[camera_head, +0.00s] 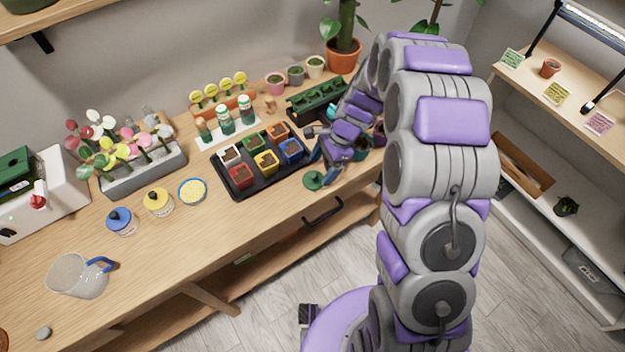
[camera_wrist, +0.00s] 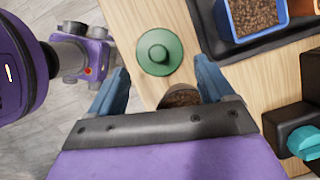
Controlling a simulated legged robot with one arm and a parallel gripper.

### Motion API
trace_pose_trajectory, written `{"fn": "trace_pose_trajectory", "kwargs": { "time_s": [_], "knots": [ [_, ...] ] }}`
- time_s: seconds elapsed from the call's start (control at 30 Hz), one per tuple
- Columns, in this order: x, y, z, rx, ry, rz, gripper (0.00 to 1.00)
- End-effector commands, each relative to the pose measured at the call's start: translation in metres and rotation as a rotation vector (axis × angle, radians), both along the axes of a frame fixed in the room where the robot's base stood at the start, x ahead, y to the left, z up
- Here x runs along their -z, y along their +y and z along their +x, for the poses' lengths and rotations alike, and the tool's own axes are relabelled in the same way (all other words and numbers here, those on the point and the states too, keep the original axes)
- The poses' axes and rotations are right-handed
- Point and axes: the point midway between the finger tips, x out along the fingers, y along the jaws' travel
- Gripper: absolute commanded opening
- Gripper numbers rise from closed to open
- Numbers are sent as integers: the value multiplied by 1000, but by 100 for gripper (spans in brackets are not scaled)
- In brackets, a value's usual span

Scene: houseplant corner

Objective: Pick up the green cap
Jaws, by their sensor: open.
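The green cap (camera_head: 314,180) lies flat on the wooden table near its front edge, right of the black tray. In the wrist view the cap (camera_wrist: 160,52) is a round green disc with a small raised knob in its middle. My gripper (camera_wrist: 162,88) is open and empty, with its blue-grey fingers spread on either side of the cap's line and the cap just beyond the fingertips. In the head view my gripper (camera_head: 325,158) is above and beside the cap. A soil-filled round pot (camera_wrist: 181,97) shows partly between the fingers, its lower part hidden by my gripper.
The black tray (camera_head: 236,194) holds several coloured square pots, with the blue pot (camera_wrist: 253,16) closest to the cap. A dark block with a teal knob (camera_wrist: 303,140) stands at the right in the wrist view. The floor (camera_wrist: 62,150) drops away left of the table edge.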

Motion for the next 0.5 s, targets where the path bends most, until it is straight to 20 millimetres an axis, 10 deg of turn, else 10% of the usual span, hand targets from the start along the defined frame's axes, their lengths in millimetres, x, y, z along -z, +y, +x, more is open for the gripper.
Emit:
{"fn": "trace_pose_trajectory", "kwargs": {
  "time_s": [0.5],
  "knots": [
    [38, 20, -6, 0, 0, -8, 80]
  ]
}}
